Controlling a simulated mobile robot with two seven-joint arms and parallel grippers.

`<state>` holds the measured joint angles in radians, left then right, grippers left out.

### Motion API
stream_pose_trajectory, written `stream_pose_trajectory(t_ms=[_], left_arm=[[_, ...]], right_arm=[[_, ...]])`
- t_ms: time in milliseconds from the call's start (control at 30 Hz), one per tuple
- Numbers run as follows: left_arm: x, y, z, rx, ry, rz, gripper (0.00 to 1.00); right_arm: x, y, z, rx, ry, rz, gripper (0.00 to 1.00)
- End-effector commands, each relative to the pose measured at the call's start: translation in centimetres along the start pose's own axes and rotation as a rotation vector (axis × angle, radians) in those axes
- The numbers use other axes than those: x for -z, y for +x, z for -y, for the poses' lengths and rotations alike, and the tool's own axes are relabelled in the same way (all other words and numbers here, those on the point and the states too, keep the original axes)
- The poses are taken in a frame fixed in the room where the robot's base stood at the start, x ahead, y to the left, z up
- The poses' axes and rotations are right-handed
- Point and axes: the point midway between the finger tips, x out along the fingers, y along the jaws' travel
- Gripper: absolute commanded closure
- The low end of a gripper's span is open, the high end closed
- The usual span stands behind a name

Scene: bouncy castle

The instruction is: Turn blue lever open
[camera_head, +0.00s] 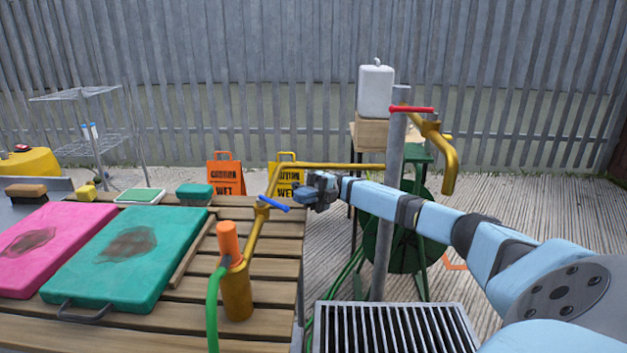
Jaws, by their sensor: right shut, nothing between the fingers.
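The blue lever (274,203) sits on a thin brass pipe (254,232) that rises beside the wooden slatted table's right end. It points to the right and slightly down. My right gripper (303,197) is shut and empty, close to the lever's right end; I cannot tell whether they touch. My right arm reaches in from the right side. A red lever (411,109) sits on top of the grey post (390,190), above a brass spout (446,165). My left gripper does not show.
Pink (45,245) and teal (130,255) stained pads lie on the slatted table (185,325). An orange-tipped brass fitting (236,285) with a green hose (213,315) stands at its front. A metal grate (395,328) is below the post. Orange and yellow caution signs (226,177) stand behind.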

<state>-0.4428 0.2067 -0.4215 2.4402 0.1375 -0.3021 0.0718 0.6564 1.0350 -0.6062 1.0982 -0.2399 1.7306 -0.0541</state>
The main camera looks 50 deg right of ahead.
Motion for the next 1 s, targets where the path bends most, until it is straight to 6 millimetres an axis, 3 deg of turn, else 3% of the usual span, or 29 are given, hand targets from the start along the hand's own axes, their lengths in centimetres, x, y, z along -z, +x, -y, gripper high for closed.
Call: stream_pose_trajectory(t_ms=[33, 200, 500, 1000], left_arm=[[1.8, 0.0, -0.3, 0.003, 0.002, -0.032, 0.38], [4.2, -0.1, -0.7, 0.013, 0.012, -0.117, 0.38], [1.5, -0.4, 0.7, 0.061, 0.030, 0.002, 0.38], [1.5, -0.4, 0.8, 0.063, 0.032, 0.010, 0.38]], right_arm=[[0.0, 1.2, -0.7, 0.000, 0.004, -0.002, 1.00], [0.0, 4.1, -0.5, -0.001, 0.002, -0.002, 1.00], [0.0, 5.8, 0.0, 0.000, 0.001, 0.000, 1.00], [-0.4, 6.4, 0.1, 0.000, -0.001, 0.009, 1.00]])
